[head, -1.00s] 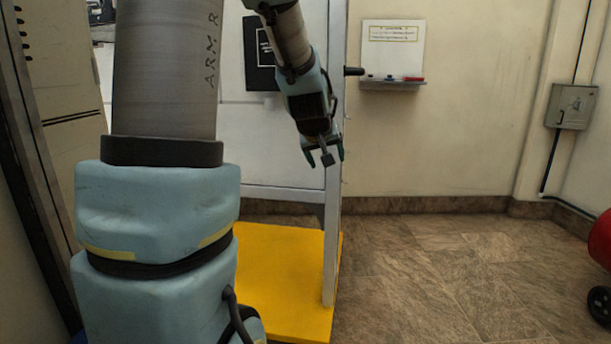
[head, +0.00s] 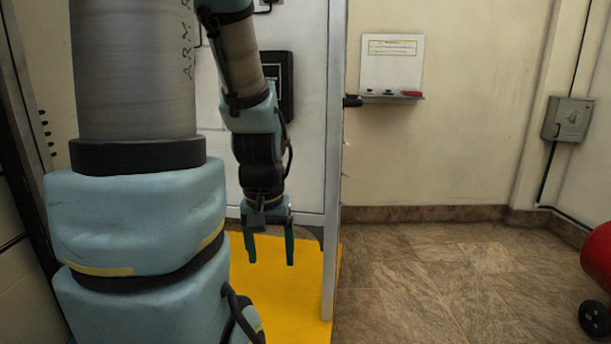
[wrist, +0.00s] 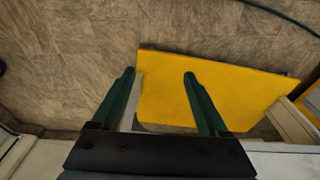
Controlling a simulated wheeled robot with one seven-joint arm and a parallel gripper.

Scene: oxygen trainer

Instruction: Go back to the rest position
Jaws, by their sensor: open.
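My gripper (head: 270,262) hangs pointing down in the head view, in front of the white panel (head: 310,165) and above the yellow base plate (head: 285,290). Its two green fingers are spread apart with nothing between them. In the wrist view my gripper (wrist: 160,75) is also open and empty. The yellow plate (wrist: 225,85) lies below and beyond the fingers, with brown floor around it.
The panel's upright edge post (head: 333,150) stands just right of my gripper. A black handle (head: 352,101) sticks out from it. A whiteboard (head: 392,62), a grey wall box (head: 568,119) and a red wheeled object (head: 598,262) are farther right. The tiled floor (head: 440,280) is clear.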

